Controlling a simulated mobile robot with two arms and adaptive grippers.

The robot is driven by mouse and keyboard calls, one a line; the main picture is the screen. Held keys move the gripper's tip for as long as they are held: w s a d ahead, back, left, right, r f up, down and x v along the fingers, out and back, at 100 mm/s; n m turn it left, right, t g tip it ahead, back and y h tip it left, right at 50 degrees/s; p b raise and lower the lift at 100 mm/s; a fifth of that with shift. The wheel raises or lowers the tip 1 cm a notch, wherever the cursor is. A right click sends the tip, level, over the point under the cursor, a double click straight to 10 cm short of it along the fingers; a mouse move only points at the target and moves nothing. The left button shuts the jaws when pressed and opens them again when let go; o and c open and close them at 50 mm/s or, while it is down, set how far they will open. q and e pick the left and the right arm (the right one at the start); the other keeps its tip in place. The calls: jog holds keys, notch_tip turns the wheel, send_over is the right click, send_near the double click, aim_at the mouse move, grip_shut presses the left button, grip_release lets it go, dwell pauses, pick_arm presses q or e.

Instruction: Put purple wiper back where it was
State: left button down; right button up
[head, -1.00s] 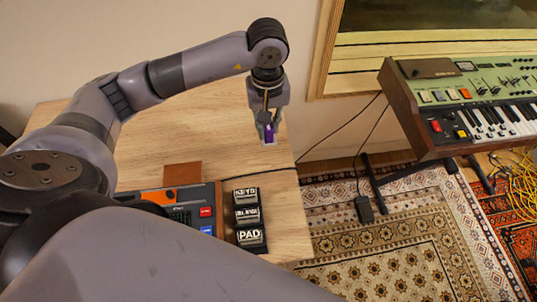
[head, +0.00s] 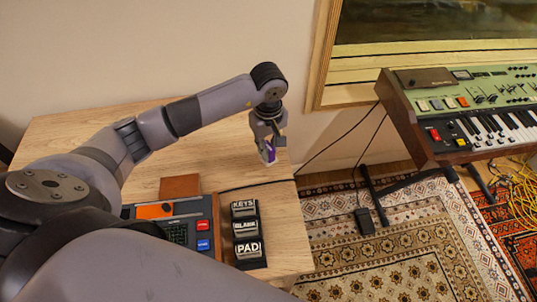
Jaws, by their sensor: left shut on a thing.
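My left gripper (head: 267,150) is above the right part of the wooden table (head: 100,133), near its right edge. It is shut on the purple wiper (head: 270,154), a small purple and white thing between the fingers. Much of the wiper is hidden by the fingers. The wiper appears to be held above the tabletop, but its exact height is hard to tell. My right gripper is not in view.
A green keyboard synth (head: 480,104) stands right, beyond a patterned rug (head: 390,255).

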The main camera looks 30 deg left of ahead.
aim_at(268, 146)
pick_arm(q)
jog(key=shift+f, duration=0.6)
notch_tip(268, 146, down, 4)
jog(key=shift+r+p, duration=0.1)
jog(key=shift+p, duration=0.2)
jog(key=c, duration=1.5)
grip_release()
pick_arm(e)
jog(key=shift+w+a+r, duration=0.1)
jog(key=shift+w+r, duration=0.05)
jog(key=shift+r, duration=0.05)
pick_arm(q)
jog(key=shift+r, duration=0.15)
notch_tip(268, 146, up, 10)
jog(key=shift+r+b, duration=0.2)
jog(key=shift+b, duration=0.9)
jog(key=shift+r, duration=0.7)
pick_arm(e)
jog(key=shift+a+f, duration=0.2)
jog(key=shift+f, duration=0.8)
